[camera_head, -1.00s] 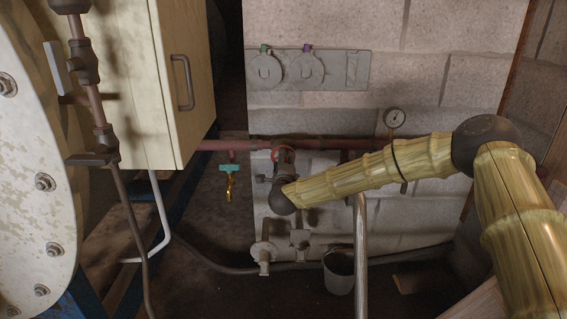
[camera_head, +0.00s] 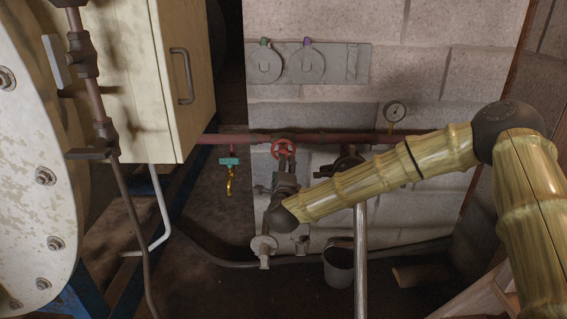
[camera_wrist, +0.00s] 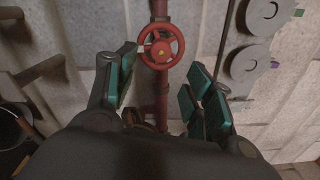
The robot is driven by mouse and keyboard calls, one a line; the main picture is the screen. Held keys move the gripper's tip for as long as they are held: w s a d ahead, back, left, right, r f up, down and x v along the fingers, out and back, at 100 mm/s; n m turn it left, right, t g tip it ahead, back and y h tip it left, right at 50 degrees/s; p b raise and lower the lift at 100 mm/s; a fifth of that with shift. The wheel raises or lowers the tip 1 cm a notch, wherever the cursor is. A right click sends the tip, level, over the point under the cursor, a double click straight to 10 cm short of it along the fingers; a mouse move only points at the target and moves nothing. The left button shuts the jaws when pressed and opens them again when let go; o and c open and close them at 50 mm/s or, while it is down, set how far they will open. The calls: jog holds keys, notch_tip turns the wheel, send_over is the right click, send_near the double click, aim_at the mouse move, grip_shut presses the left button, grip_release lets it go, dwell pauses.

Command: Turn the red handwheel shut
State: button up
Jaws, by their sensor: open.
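The red handwheel (camera_head: 283,148) sits on the dark red pipe along the block wall. In the wrist view my gripper (camera_wrist: 162,85) is open, with green-padded fingers to the left and right. The wheel lies beyond the gap between the fingertips, and nothing is held. Whether any finger touches the wheel I cannot tell, but a gap shows.
The red pipe (camera_head: 345,138) runs across the wall, with a gauge (camera_head: 395,112) above it. A green-handled tap (camera_head: 229,163) hangs left. A grey panel (camera_head: 345,63) is above. A cream cabinet (camera_head: 160,85) stands left.

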jog(key=shift+s, duration=1.45)
jog(key=shift+c, duration=0.3)
dwell(0.8)
